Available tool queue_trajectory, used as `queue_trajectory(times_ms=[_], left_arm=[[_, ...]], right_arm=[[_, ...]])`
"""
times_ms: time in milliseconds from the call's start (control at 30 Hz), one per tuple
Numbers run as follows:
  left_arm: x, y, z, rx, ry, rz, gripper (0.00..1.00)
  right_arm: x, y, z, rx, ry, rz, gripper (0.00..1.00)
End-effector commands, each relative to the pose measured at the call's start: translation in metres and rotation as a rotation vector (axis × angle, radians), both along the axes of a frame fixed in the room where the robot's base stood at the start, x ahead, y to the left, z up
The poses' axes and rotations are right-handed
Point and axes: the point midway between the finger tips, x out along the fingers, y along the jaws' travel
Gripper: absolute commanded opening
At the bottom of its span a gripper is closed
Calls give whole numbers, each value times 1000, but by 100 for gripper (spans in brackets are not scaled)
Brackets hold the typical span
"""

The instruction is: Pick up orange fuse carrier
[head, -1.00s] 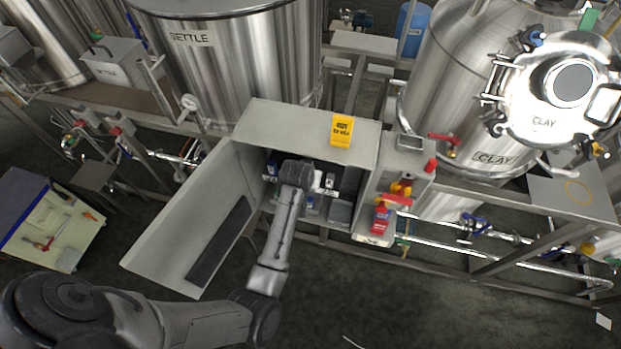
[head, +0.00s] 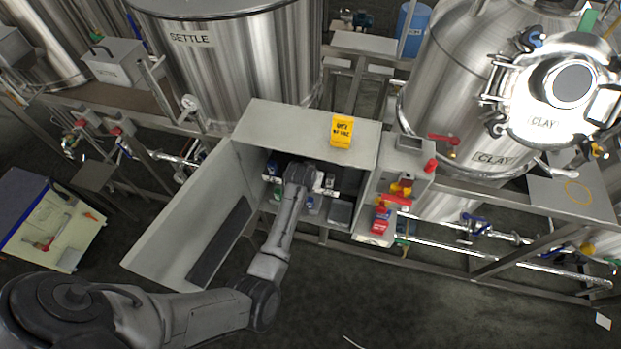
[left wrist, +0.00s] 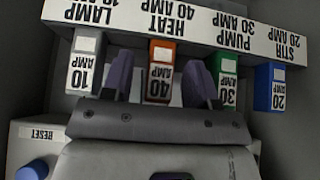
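The orange fuse carrier (left wrist: 160,71), marked 40 AMP, sits below the HEAT 40 AMP label in the left wrist view. My left gripper (left wrist: 157,66) is open, with one dark purple finger on each side of the carrier. Gaps show between the fingers and the carrier. In the head view my left gripper (head: 301,177) reaches into the open grey cabinet (head: 305,124) and hides the orange carrier. My right gripper is not in view.
A grey 10 AMP carrier (left wrist: 86,63) is left of the fingers; a green 30 AMP one (left wrist: 226,80) and a blue 20 AMP one (left wrist: 269,86) are to the right. The open cabinet door (head: 190,225) stands left of my arm. A yellow tag (head: 341,131) is on the cabinet top.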

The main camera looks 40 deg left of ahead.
Motion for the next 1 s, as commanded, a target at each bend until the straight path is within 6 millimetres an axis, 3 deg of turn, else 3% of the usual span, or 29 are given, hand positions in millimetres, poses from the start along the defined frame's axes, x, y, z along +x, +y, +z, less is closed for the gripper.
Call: queue_trajectory(times_ms=[67,533,833,1000], left_arm=[[0,0,0,0,0,0,46],[0,0,0,0,1,0,1],[0,0,2,0,0,0,1],[1,0,13,1,-3,0,1]], right_arm=[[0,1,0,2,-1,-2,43],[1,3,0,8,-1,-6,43],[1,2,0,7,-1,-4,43],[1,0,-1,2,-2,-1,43]])
